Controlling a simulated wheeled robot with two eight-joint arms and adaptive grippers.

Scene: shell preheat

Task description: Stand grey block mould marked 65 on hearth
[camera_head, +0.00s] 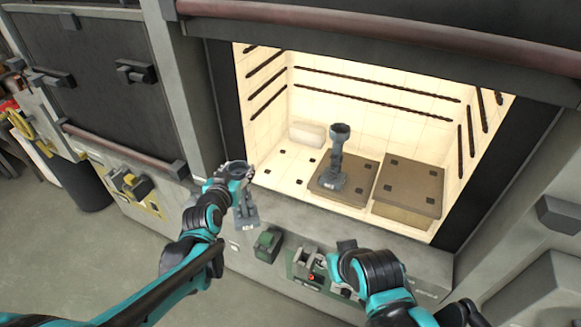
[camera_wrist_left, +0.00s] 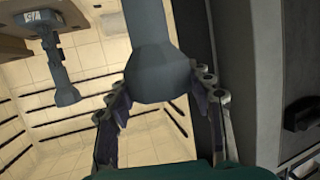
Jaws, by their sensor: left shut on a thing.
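A grey mould (camera_head: 245,212) with a white label on its base hangs from my left gripper (camera_head: 242,172), in front of the furnace opening. Its label is too small to read surely. In the left wrist view my left gripper (camera_wrist_left: 160,95) has its two fingers around the flared end of this mould (camera_wrist_left: 152,65). A second, similar grey mould (camera_head: 336,165) stands upright on a brown slab (camera_head: 353,190) on the lit hearth (camera_head: 283,175); it also shows in the left wrist view (camera_wrist_left: 58,72). My right gripper (camera_head: 343,258) is low outside the furnace; its fingers are not clear.
A second brown slab (camera_head: 412,182), bare on top, lies at the right of the hearth. A pale block (camera_head: 307,134) sits at the back left. The grey furnace sill (camera_head: 300,222) and side walls bound the opening. Green control boxes (camera_head: 268,243) are on the front below.

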